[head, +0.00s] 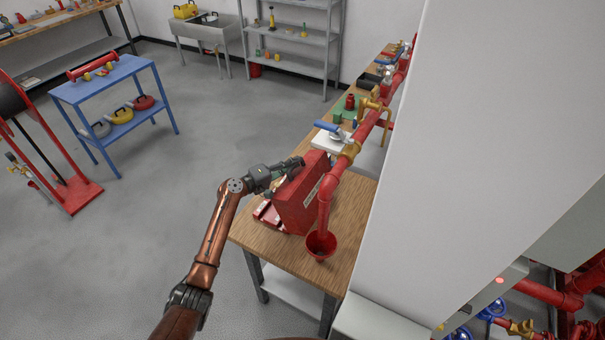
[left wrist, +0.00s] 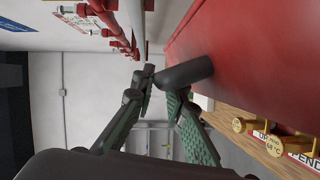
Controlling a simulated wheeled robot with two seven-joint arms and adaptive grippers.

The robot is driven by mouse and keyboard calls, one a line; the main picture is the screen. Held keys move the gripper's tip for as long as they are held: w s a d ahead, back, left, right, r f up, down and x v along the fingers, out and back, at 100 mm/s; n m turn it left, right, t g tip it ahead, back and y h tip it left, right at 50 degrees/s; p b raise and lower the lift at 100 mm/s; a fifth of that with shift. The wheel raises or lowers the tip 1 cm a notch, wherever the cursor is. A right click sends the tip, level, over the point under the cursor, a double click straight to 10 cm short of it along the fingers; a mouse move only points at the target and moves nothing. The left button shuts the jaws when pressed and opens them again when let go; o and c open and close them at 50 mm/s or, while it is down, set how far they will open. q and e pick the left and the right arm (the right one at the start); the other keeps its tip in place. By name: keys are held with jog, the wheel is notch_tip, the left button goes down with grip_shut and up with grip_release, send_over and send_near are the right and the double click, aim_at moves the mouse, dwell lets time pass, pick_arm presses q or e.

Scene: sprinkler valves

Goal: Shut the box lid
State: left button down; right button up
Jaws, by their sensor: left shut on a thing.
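The red box stands on the wooden bench, its lid (head: 302,195) raised steeply and its low base (head: 268,213) showing at the left. My left gripper (head: 296,165) is at the top edge of the lid. In the left wrist view the lid's red face (left wrist: 235,50) fills the upper right, with a dark rounded bar beside it. The exact contact is partly hidden. Brass sprinkler heads (left wrist: 275,145) with labels show below the lid. My right gripper is not in view.
A red pipe with a funnel (head: 321,243) stands close to the lid's right side. Valves and a green mat (head: 346,112) lie farther along the bench (head: 290,248). A large white panel (head: 480,130) blocks the right.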

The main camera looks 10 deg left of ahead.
pick_arm(q)
jog(key=shift+w+a+f+n+b, duration=0.15)
jog(key=shift+a+f+n+b, duration=0.15)
jog(key=shift+a+b, duration=0.2)
jog(key=shift+w+a+f+n+b, duration=0.15)
jog(key=shift+a+f+n+b, duration=0.05)
jog(key=shift+a+f+b, duration=0.2)
jog(key=shift+r, duration=0.1)
jog(key=c, duration=2.2)
grip_release()
jog(key=shift+s+a+r, duration=0.1)
jog(key=shift+r, duration=0.1)
jog(key=v, duration=1.2)
